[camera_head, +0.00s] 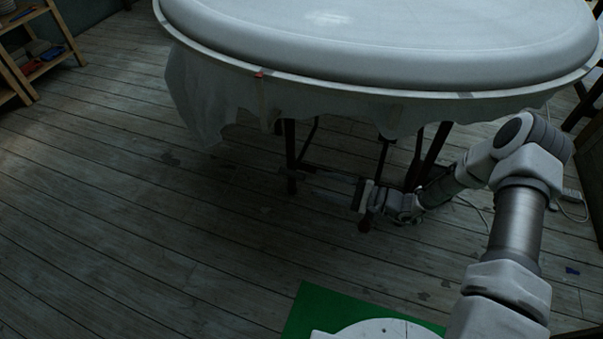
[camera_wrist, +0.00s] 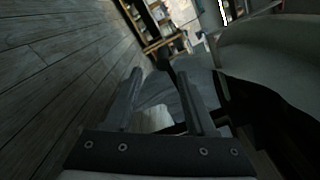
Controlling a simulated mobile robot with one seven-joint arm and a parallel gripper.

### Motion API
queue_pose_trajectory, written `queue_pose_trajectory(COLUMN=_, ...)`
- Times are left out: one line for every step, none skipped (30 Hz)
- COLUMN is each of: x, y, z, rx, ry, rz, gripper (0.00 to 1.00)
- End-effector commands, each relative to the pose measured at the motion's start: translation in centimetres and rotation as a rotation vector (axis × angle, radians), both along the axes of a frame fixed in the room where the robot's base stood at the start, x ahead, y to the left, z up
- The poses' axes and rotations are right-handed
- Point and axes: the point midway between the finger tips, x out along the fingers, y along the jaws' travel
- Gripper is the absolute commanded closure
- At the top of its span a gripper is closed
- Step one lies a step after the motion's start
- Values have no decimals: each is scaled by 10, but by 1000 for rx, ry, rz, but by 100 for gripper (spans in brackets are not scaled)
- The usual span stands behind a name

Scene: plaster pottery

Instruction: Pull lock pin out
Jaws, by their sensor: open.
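My gripper (camera_head: 362,206) is low beside the dark legs under the large round white table (camera_head: 330,84). In the wrist view my gripper (camera_wrist: 160,75) shows two grey fingers spread apart, with nothing clearly held between them. A small dark shape (camera_wrist: 162,58) shows near and beyond the fingertips; I cannot tell whether it is the lock pin. No lock pin can be made out for sure in the head view, where the area under the table is dark. A white cloth (camera_head: 205,105) hangs from the table's rim.
Dark table legs (camera_head: 290,155) and crossbars stand close to my gripper. A wooden shelf (camera_head: 40,55) stands at the far left, and a cable (camera_head: 478,212) lies at the right. The plank floor (camera_head: 130,220) on the left is clear.

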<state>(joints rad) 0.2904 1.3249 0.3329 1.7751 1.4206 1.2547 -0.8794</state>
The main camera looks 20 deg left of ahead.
Motion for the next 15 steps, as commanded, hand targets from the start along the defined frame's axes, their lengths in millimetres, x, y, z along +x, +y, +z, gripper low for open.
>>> queue_pose_trajectory(x=0, y=-13, z=2, rx=-1, ry=1, rz=-4, gripper=44)
queue_pose_trajectory(x=0, y=-20, z=2, rx=-1, ry=0, rz=-4, gripper=44)
queue_pose_trajectory(x=-1, y=-27, z=2, rx=-1, ry=0, rz=-3, gripper=44)
queue_pose_trajectory(x=-2, y=-32, z=1, rx=-1, ry=0, rz=-4, gripper=44)
queue_pose_trajectory(x=-2, y=-37, z=1, rx=-1, ry=0, rz=-4, gripper=44)
queue_pose_trajectory(x=-3, y=-43, z=1, rx=-1, ry=-1, rz=-3, gripper=44)
queue_pose_trajectory(x=-3, y=-47, z=1, rx=-1, ry=-1, rz=-3, gripper=44)
queue_pose_trajectory(x=-3, y=-50, z=0, rx=-2, ry=-1, rz=-2, gripper=44)
queue_pose_trajectory(x=-4, y=-54, z=0, rx=-1, ry=-1, rz=-2, gripper=44)
queue_pose_trajectory(x=-4, y=-56, z=0, rx=-1, ry=-1, rz=-2, gripper=44)
queue_pose_trajectory(x=-4, y=-57, z=0, rx=-1, ry=0, rz=-2, gripper=44)
queue_pose_trajectory(x=-4, y=-59, z=0, rx=-2, ry=0, rz=-1, gripper=44)
queue_pose_trajectory(x=-5, y=-60, z=-1, rx=-2, ry=0, rz=-1, gripper=44)
queue_pose_trajectory(x=-5, y=-60, z=-1, rx=-1, ry=0, rz=0, gripper=44)
queue_pose_trajectory(x=-5, y=-61, z=-1, rx=-1, ry=0, rz=0, gripper=44)
